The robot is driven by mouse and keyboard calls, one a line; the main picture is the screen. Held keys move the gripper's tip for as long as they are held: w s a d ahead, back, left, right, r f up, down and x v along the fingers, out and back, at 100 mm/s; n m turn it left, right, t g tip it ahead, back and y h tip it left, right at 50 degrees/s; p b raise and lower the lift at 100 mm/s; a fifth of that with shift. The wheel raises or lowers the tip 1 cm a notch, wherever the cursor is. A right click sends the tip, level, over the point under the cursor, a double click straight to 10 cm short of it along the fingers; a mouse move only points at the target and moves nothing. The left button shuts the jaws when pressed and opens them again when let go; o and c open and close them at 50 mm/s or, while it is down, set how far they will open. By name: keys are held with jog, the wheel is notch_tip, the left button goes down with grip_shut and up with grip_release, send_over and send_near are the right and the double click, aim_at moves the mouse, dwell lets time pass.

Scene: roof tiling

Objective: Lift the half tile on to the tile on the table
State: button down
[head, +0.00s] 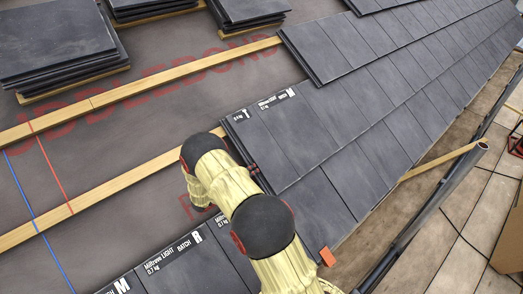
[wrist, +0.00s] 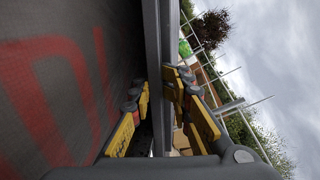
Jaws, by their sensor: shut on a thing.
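In the wrist view my gripper (wrist: 157,92) has its yellow-and-grey fingers closed on both sides of a thin dark grey slab, seen edge-on. This slab looks like a tile (wrist: 153,35); its full width is hidden, so I cannot tell from its shape that it is the half tile. In the head view my arm covers the lower middle, and the fingers and held tile cannot be made out clearly. No table can be made out in either view.
Laid slate tiles (head: 345,110) cover the right of the roof. Tile stacks (head: 60,45) lie at upper left. Wooden battens (head: 100,192) cross the dark underlay (head: 110,140). A gutter (head: 425,215) runs along the right edge, near a wooden pole (head: 445,158).

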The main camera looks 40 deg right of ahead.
jog(key=shift+w+r+p, duration=0.2)
jog(key=shift+r+p, duration=0.05)
jog(key=shift+p, duration=0.2)
jog(key=shift+s+r, duration=0.1)
jog(key=shift+r, duration=0.15)
jog(key=shift+s+d+r+m+g+h, duration=0.1)
jog(key=shift+s+r+m+g+h, duration=0.2)
jog(key=shift+s+r+g+h, duration=0.3)
dwell(0.9)
jog(key=shift+w+f+b, duration=0.75)
jog(key=shift+f+b, duration=0.15)
jog(key=shift+b, duration=0.05)
jog(key=c, duration=2.2)
grip_release()
jog(key=shift+o, duration=1.2)
jog(key=shift+s+d, duration=0.1)
jog(key=shift+d, duration=0.15)
jog(key=shift+o, duration=0.7)
jog(key=shift+a+f, duration=0.1)
